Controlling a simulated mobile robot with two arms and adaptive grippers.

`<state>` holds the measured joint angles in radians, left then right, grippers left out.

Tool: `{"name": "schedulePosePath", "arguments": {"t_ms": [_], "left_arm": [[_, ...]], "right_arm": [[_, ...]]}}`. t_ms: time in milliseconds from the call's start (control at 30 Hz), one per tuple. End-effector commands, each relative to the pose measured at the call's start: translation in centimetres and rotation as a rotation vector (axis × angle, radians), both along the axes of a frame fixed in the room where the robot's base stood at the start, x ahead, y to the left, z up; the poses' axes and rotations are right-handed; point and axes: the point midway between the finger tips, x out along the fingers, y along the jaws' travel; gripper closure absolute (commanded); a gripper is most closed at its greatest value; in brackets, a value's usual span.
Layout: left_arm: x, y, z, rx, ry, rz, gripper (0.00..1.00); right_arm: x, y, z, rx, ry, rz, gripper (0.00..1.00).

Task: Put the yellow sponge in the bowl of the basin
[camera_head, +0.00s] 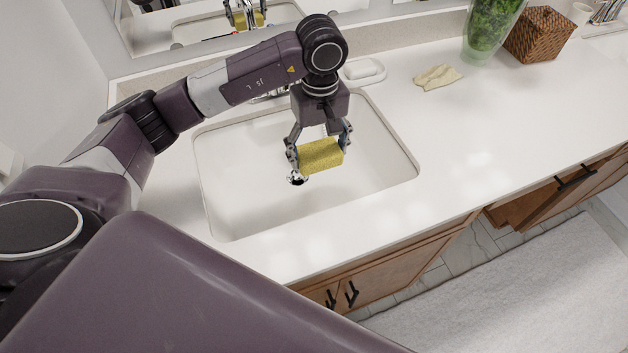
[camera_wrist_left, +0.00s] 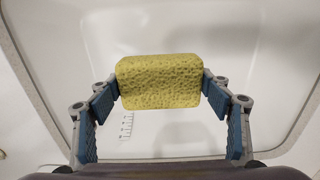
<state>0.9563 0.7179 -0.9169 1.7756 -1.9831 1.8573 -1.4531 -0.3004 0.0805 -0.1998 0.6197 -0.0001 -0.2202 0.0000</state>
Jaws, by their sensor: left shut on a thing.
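The yellow sponge (camera_head: 321,156) is held between the fingers of my left gripper (camera_head: 320,150), over the bowl of the white basin (camera_head: 240,185). The left wrist view shows the sponge (camera_wrist_left: 159,82) gripped at its two ends by the blue finger pads of my left gripper (camera_wrist_left: 160,88). The basin's wall (camera_wrist_left: 270,60) surrounds it there. The metal drain (camera_head: 297,178) shows just below the sponge in the head view. I cannot tell exactly how high the sponge is above the basin floor. My right gripper is not in view.
On the white counter (camera_head: 470,140) stand a soap dish (camera_head: 364,71), a folded cream cloth (camera_head: 437,77), a glass vase with greenery (camera_head: 490,28) and a woven box (camera_head: 540,34). A mirror is behind.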

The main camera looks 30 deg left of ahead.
Motion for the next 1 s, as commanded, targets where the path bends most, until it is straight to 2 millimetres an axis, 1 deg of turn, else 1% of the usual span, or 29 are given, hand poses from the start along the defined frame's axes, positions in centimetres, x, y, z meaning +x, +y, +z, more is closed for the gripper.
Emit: {"name": "schedulePosePath", "arguments": {"t_ms": [33, 100, 200, 300, 400, 567, 800, 867, 1000], "left_arm": [[-0.2, 0.0, -1.4, 0.000, 0.008, 0.002, 0.51], [-0.2, 0.0, -3.3, 0.000, 0.007, 0.001, 0.51], [-0.2, 0.0, -5.8, 0.000, 0.006, 0.001, 0.51], [-0.1, 0.0, -7.6, 0.000, 0.003, 0.001, 0.51], [0.0, 0.0, -8.8, -0.001, 0.001, 0.001, 0.51], [0.0, 0.0, -9.8, -0.001, 0.001, 0.001, 0.51], [0.0, 0.0, -13.1, -0.001, 0.002, 0.002, 0.51], [0.0, 0.0, -13.5, -0.001, 0.001, 0.001, 0.51], [0.1, 0.0, -13.5, 0.000, -0.001, 0.000, 0.51]], "right_arm": [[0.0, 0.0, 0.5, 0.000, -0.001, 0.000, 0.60], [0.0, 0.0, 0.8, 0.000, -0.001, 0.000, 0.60], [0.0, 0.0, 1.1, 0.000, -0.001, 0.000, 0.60], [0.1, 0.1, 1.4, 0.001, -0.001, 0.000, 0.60], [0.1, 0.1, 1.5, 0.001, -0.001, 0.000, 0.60], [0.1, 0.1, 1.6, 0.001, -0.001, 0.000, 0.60], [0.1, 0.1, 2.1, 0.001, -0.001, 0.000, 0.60], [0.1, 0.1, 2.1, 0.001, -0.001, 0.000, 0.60], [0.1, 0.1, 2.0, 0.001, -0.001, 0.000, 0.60]]}}
